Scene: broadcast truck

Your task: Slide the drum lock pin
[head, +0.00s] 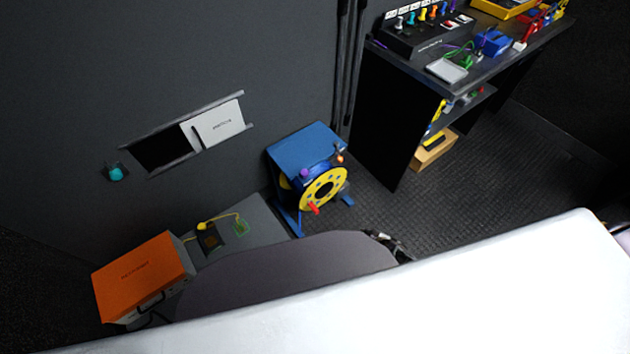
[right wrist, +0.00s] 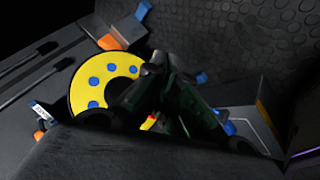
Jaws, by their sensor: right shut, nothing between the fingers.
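The cable drum (head: 323,189) has a yellow disc with holes and stands in a blue frame (head: 305,147) on the floor by the wall. A red handle (head: 313,208) sticks out from its front. A purple knob (head: 305,173) and a small orange-red part (head: 340,158) sit near the disc's upper edge; I cannot tell which is the lock pin. My right gripper (head: 393,245) is below and right of the drum, mostly hidden by my arm. In the right wrist view the gripper (right wrist: 160,65) is shut and empty, in front of the yellow disc (right wrist: 88,85). My left gripper is out of view.
An orange case (head: 140,270) stands at lower left beside a grey surface with a yellow cable (head: 215,222). A dark workbench (head: 480,65) with coloured connectors stands at upper right. A wall slot with a white panel (head: 217,124) is at left. Floor right of the drum is clear.

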